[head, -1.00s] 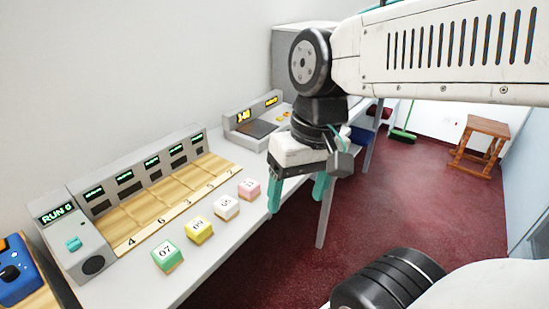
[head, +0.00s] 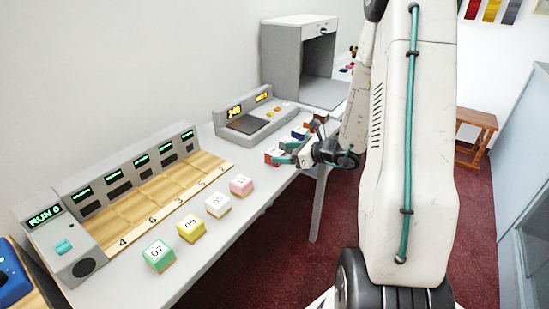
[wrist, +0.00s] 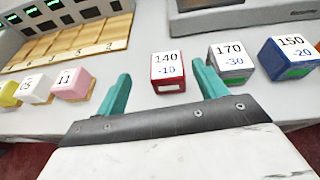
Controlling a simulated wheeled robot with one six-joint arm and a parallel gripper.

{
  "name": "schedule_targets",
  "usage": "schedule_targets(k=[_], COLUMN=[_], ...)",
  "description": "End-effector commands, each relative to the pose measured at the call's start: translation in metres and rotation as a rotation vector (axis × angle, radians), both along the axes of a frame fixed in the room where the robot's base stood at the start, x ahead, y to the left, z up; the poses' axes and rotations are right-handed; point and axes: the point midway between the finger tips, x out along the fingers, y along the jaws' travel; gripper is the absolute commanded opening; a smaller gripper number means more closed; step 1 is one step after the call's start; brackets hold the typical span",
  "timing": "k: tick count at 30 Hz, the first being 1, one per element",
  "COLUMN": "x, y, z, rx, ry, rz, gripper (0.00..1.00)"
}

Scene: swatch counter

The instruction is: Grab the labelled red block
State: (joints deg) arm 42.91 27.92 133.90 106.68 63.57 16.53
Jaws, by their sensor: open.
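The red block (wrist: 167,83) has a white top label reading 140 and -10. In the wrist view it stands upright on the counter, ahead of my gripper (wrist: 160,76) and between the lines of its two teal fingers, closer to the right one. It also shows in the head view as a small red block (head: 271,156) at the counter's front edge, partly hidden by my gripper (head: 288,152). My gripper is open and holds nothing. Its right fingertip is close to the red block and the grey block (wrist: 232,72); I cannot tell whether it touches either.
The grey block reads 170 and -30. A blue block (wrist: 287,60) reads 150 and -20 farther right. Pink (head: 241,186), white (head: 218,206), yellow (head: 191,230) and green (head: 159,256) blocks stand in a row. A slotted console (head: 150,185) and a device with a display (head: 250,115) stand behind.

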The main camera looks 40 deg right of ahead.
Motion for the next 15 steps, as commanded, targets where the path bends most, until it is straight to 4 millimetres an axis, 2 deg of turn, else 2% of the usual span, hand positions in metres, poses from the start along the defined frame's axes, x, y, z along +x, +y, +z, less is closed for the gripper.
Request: schedule_targets(k=[2, 5, 15], x=[0.0, 0.005, 0.04], y=[-0.011, -0.014, 0.007], z=[-0.009, -0.015, -0.03], rx=[0.022, 0.032, 0.032], ry=[0.01, 0.014, 0.014], rz=[-0.046, -0.067, -0.063], gripper=[0.71, 0.71, 0.71])
